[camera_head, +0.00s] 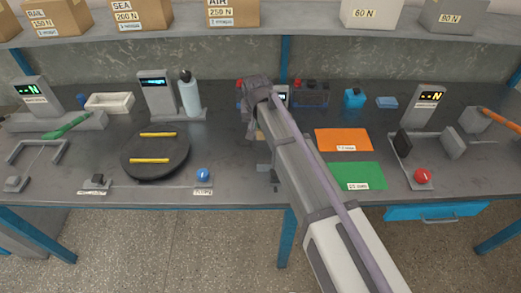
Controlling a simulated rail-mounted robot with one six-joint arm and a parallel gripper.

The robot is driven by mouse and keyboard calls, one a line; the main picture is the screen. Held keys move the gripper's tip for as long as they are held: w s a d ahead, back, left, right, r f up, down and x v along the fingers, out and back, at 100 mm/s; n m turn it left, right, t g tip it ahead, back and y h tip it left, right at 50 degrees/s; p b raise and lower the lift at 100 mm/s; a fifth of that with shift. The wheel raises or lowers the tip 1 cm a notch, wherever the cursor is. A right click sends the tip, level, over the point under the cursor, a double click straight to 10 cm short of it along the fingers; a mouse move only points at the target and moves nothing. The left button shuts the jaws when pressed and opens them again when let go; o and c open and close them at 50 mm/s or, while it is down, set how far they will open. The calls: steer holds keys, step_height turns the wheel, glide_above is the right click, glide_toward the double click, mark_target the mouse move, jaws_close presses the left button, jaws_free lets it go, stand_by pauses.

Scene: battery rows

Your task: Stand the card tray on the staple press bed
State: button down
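No label in view names the card tray or the staple press. A small tan piece (260,134) shows just below my wrist, mostly hidden by my arm; it may be the card tray, but I cannot tell. A shallow off-white tray (110,103) sits at the back left of the bench. A station with a small display (282,94) stands behind my arm, and its bed is largely covered; I cannot tell if it is the staple press. My gripper (257,118) is over the bench middle, and its fingers are hidden or too small to read.
Left are a green-lever station (68,126), a black turntable (156,155) with yellow bars and a blue bottle (190,97). Right are orange (343,140) and green (355,175) mats and a plate clamp with a red knob (423,176). Boxes line the shelf (300,35) above.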

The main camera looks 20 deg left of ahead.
mark_target(257, 147)
steer(key=b+x, duration=0.3)
steer(key=s+b+x, duration=0.1)
steer(key=b+x, duration=0.2)
steer(key=s+b+x, duration=0.1)
steer(key=b+x, duration=0.1)
steer(key=x, duration=0.1)
steer(key=shift+d+f+b, duration=0.4)
steer(key=shift+f, duration=0.25)
steer(key=shift+r+p, duration=0.3)
steer(key=shift+f, duration=0.2)
steer(key=c, duration=1.3)
jaws_free()
steer(key=shift+c, duration=0.2)
steer(key=p+v, duration=1.2)
steer(key=shift+r, duration=0.4)
steer(key=shift+f, duration=0.1)
steer(key=shift+f, duration=0.1)
